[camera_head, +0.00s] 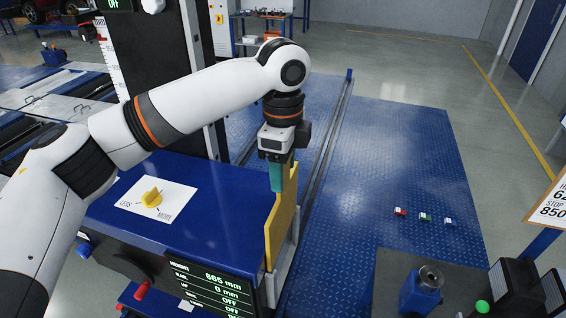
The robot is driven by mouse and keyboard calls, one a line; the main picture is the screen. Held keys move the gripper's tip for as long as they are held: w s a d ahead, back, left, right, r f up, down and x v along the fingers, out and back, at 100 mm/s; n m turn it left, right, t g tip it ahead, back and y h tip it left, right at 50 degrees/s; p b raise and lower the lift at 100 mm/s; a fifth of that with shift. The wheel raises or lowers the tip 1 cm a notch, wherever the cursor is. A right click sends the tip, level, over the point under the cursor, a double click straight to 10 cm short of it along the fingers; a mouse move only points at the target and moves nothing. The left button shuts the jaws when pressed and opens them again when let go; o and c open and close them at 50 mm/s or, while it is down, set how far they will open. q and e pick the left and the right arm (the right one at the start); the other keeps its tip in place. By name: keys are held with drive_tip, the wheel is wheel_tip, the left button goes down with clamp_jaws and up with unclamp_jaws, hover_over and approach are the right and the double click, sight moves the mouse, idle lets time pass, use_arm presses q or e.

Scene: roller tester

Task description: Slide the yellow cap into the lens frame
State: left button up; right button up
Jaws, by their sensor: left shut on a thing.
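The yellow cap (279,222) is a tall flat plate, upright at the right end of the blue cabinet (200,215). My left gripper (278,182) reaches down from above with teal fingers and is shut on the cap's upper part. A pale grey frame (288,258), which may be the lens frame, shows beside and behind the cap's lower part. I cannot tell how far the cap sits inside it. My right gripper is not in view.
A yellow knob (151,198) on a LESS/MORE plate is on the cabinet top. A display (208,287) reads height 665 mm. Rails (330,140) run behind. A bench (395,275) with a blue device (421,290) is at lower right. The blue floor plate right of the cabinet is mostly clear.

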sight(283, 202)
use_arm(q)
drive_tip(key=shift+f+b, duration=1.15)
drive_tip(key=shift+f, duration=4.8)
drive_tip(key=shift+r, duration=0.1)
drive_tip(key=shift+r+p, duration=1.2)
drive_tip(key=shift+p, duration=0.1)
drive_tip(key=shift+r, duration=4.95)
